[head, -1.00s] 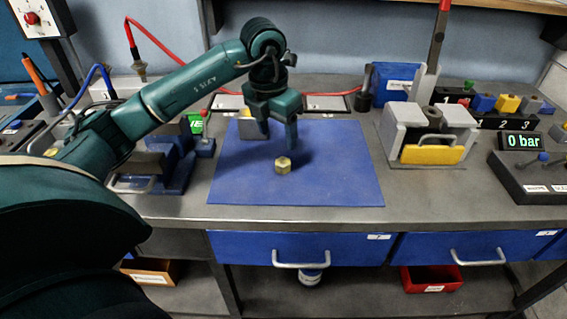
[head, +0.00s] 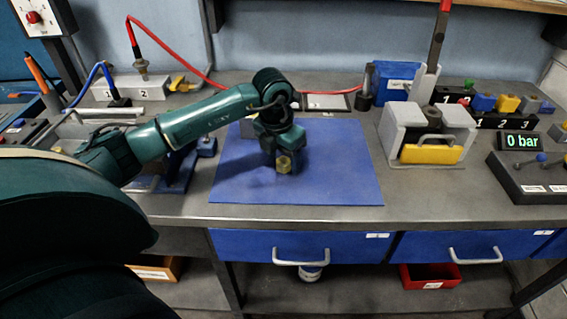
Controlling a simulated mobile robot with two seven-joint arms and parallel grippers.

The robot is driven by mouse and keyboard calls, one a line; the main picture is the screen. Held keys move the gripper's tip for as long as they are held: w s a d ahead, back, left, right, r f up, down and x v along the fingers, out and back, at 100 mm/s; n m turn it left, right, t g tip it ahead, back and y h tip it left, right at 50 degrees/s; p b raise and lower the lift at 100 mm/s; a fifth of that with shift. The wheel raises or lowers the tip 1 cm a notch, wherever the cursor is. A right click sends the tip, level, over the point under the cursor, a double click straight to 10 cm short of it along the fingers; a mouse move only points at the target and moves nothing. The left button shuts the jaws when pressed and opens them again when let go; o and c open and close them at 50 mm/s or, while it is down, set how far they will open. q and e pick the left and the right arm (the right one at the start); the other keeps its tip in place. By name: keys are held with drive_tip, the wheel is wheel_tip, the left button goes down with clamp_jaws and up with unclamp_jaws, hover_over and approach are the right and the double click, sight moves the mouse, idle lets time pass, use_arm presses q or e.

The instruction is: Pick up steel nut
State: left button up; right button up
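A brass-coloured hexagonal nut (head: 284,164), the only loose nut that I see, sits on the blue mat (head: 340,185). My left gripper (head: 282,167) points down at the mat, with its fingertips low around the nut. The fingers look spread, one to each side of the nut; whether they touch it is hard to see. The nut still appears to rest at mat level. My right gripper is not in view.
A grey fixture with a yellow front plate (head: 431,154) stands right of the mat. A blue vise-like block (head: 176,170) stands left of the mat. The mat's right half is clear.

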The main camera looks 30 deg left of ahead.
use_arm(q)
drive_tip(key=c, duration=1)
drive_tip(key=shift+c, duration=0.2)
drive_tip(key=shift+r, duration=0.2)
